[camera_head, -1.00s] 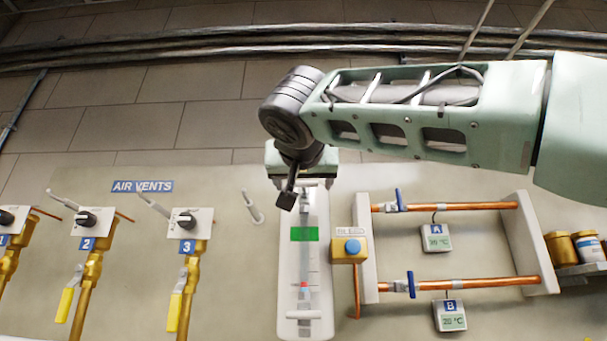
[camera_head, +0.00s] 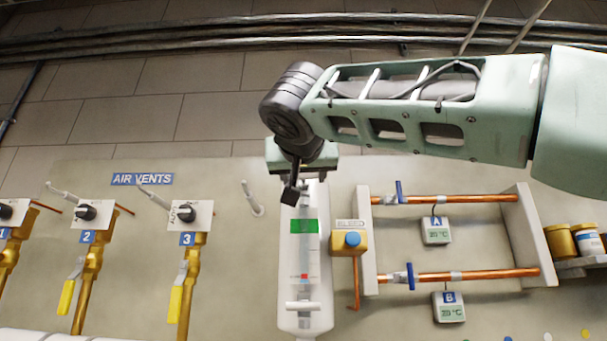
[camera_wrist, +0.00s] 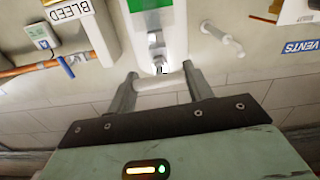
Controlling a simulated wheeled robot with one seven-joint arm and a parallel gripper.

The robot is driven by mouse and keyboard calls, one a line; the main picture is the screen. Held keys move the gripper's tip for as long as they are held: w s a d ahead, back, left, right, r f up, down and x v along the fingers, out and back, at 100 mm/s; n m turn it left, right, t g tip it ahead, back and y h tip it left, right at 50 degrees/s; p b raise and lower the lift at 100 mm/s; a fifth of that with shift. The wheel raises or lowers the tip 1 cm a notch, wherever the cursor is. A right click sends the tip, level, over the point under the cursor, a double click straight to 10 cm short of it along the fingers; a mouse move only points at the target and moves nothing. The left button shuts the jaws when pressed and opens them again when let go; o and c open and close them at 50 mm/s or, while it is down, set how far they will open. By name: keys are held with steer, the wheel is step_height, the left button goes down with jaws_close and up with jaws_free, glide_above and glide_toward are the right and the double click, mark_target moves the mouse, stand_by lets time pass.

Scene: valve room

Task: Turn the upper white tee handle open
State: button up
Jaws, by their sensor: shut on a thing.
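The upper white tee handle (camera_wrist: 160,86) shows in the wrist view as a short white crossbar below a metal stem. My gripper (camera_wrist: 161,79) is shut on it, with one finger at each end of the bar. In the head view, my wrist and gripper body (camera_head: 303,155) cover the top of the white gauge panel (camera_head: 286,262) and hide this handle. The panel has a green band and a small red mark. The lower white tee handle (camera_head: 299,306) lies crosswise near its bottom.
A yellow bleed box with a blue button (camera_head: 352,240) stands close right of the panel. Copper pipes with blue-handled valves (camera_head: 411,277) are further right. Several brass air-vent valves (camera_head: 183,283) are on the left. A small white hook-shaped pipe (camera_head: 252,200) sticks out left of my wrist.

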steer(key=n, duration=0.3)
steer(key=shift+n, duration=0.4)
steer(key=n+p, duration=0.1)
steer(key=n, duration=0.3)
steer(key=shift+a+n, duration=0.15)
steer(key=shift+n, duration=0.15)
steer(key=n+p, duration=0.1)
steer(key=n, duration=0.3)
steer(key=shift+n, duration=0.3)
steer(key=shift+a+f+n+p, duration=0.15)
steer(key=shift+n+p, duration=0.2)
steer(key=shift+n, duration=0.7)
steer(key=shift+d+f+n+p, duration=0.1)
steer(key=shift+n+p, duration=0.2)
steer(key=shift+n, duration=0.75)
steer(key=o, duration=1)
